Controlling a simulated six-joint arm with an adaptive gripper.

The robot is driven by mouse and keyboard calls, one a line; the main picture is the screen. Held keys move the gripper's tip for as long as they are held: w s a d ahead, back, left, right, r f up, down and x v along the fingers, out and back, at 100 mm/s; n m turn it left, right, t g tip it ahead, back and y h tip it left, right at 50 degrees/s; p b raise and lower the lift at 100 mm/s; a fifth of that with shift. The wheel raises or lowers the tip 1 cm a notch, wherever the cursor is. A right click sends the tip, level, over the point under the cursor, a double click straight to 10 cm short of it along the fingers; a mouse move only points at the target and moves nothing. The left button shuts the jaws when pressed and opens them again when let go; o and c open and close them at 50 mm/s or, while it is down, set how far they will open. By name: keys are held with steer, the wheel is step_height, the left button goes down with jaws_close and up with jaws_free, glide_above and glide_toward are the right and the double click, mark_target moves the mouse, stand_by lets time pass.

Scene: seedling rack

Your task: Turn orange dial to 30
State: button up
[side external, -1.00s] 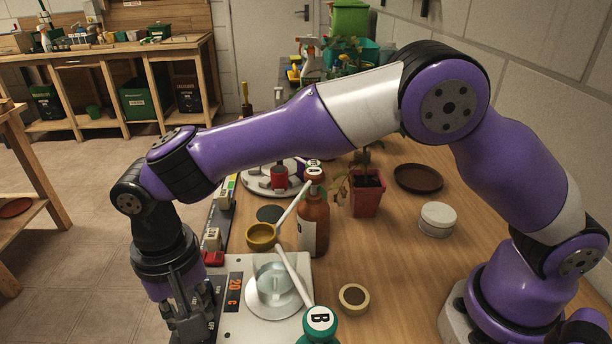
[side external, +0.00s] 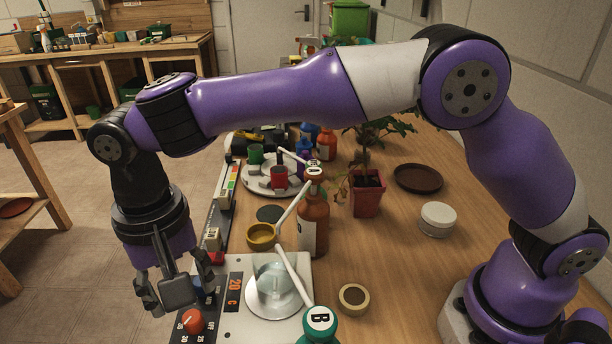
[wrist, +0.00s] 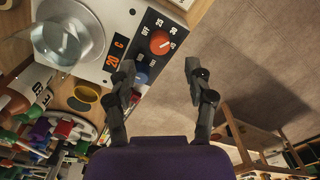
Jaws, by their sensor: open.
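The orange dial (side external: 194,321) sits on a black panel at the near left end of a white hot plate unit (side external: 240,264). In the wrist view the dial (wrist: 160,42) shows with printed marks around it, among them OFF, 25, 30 and 35. I cannot tell for sure which mark its pointer faces. An orange display (side external: 235,284) beside it reads 20 C. My gripper (side external: 180,297) is open and empty, above the dial and apart from it. In the wrist view my fingertips (wrist: 158,67) are spread apart, with the dial beyond them.
A blue knob (wrist: 141,78) is on the same panel, near one finger. A glass dish (side external: 275,280) stands on the plate. Open floor lies left of the bench.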

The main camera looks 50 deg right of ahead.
mark_target(194, 315)
step_height(194, 315, up, 7)
steer(key=shift+f, duration=0.15)
steer(key=shift+d, duration=0.15)
steer(key=s+d+r+t+y, duration=0.1)
steer(key=d+r, duration=0.2)
steer(key=d, duration=0.4)
steer(key=d+r+t, duration=0.1)
steer(key=d+r, duration=0.1)
steer(key=d, duration=0.5)
steer(key=s+d+f+n+t+h, duration=0.1)
steer(key=s+d+f+n+t, duration=0.1)
steer(key=s+d, duration=0.7)
steer(key=d+f+t, duration=0.1)
steer(key=d+f, duration=0.1)
steer(key=d, duration=0.2)
steer(key=shift+s+d+f+t, duration=0.2)
steer(key=shift+f+t, duration=0.1)
steer(key=shift+f, duration=0.05)
